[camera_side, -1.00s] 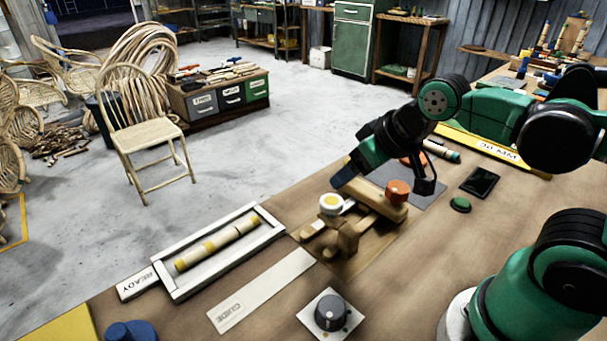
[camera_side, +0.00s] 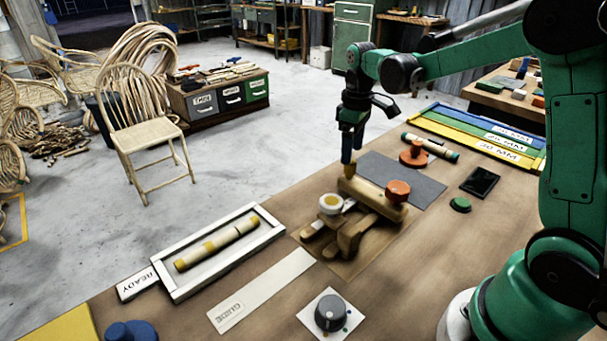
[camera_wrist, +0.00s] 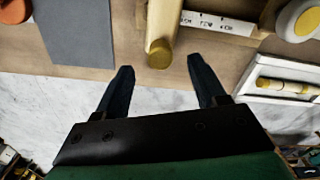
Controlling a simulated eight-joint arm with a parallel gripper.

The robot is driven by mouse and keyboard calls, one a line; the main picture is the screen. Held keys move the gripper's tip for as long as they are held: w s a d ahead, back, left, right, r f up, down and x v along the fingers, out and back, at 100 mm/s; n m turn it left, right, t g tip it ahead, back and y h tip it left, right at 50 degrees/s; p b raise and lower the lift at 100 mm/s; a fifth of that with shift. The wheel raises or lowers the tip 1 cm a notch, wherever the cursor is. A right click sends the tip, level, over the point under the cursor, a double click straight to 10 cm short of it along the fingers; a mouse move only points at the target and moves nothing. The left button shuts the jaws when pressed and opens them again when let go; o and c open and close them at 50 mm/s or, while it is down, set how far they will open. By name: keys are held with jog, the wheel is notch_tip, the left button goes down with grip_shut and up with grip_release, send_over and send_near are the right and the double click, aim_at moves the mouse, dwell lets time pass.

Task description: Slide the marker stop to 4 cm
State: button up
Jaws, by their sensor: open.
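A white round knob with a yellow top (camera_side: 331,203) sits at the left of the wooden jig, by a short white scale (camera_side: 349,205); it looks like the marker stop. In the wrist view the knob (camera_wrist: 298,19) is at the top right, beside the printed scale (camera_wrist: 218,24). The numbers are too small to read surely. My gripper (camera_side: 351,154) points down above the jig's far end, clear of the knob. In the wrist view my gripper (camera_wrist: 163,72) is open and empty, with the end of a wooden bar (camera_wrist: 160,50) just beyond and between its fingertips.
An orange knob (camera_side: 398,190) stands on the jig's right side. A grey mat (camera_side: 415,182) and an orange-based piece (camera_side: 413,156) lie behind it. A white tray (camera_side: 160,272) holds a rattan piece at left. A dial (camera_side: 330,313) is in front.

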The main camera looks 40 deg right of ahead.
aim_at(372, 191)
jog(key=shift+f, duration=2.05)
grip_shut()
